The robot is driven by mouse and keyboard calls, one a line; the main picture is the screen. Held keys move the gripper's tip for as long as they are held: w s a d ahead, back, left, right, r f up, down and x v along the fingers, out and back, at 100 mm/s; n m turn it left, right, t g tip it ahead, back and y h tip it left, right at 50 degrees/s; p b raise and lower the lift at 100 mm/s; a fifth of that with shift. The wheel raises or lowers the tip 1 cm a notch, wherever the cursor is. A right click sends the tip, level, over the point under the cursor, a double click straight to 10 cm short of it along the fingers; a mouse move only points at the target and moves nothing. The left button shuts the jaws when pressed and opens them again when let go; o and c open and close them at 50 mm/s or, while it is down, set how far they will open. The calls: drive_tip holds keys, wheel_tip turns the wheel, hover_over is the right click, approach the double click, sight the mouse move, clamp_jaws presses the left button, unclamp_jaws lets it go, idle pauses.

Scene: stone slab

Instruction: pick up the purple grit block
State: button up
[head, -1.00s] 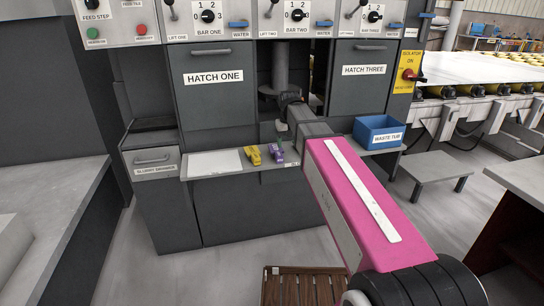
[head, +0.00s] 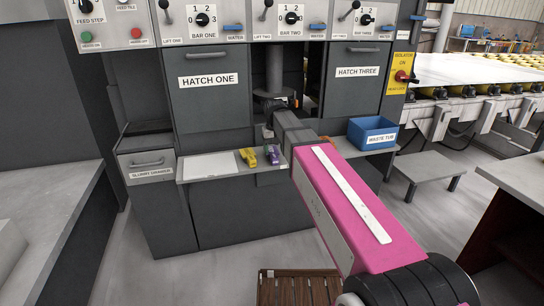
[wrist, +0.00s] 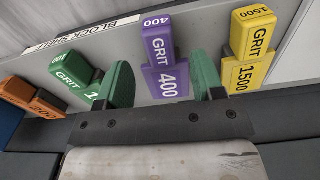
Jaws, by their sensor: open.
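The purple grit block (wrist: 166,62), marked GRIT 400, lies on the block shelf in the wrist view. In the head view the purple block (head: 273,155) shows small on the shelf, just right of the yellow block. My gripper (wrist: 163,80) is open, with its two green fingers apart. The purple block shows in the gap between the fingers, with its far end beyond the tips. I cannot tell whether either finger touches it. In the head view my gripper is small and partly hidden by my arm.
A yellow 1500 block (wrist: 248,50) is right of the purple one in the wrist view. A blue waste tub (head: 372,133) stands right of my arm.

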sight(274, 156)
drive_tip(key=shift+s+f, duration=0.15)
drive_tip(key=shift+f, duration=1)
drive_tip(key=shift+s+f, duration=0.1)
drive_tip(key=shift+f, duration=1.05)
clamp_jaws()
drive_tip(key=shift+r, duration=0.1)
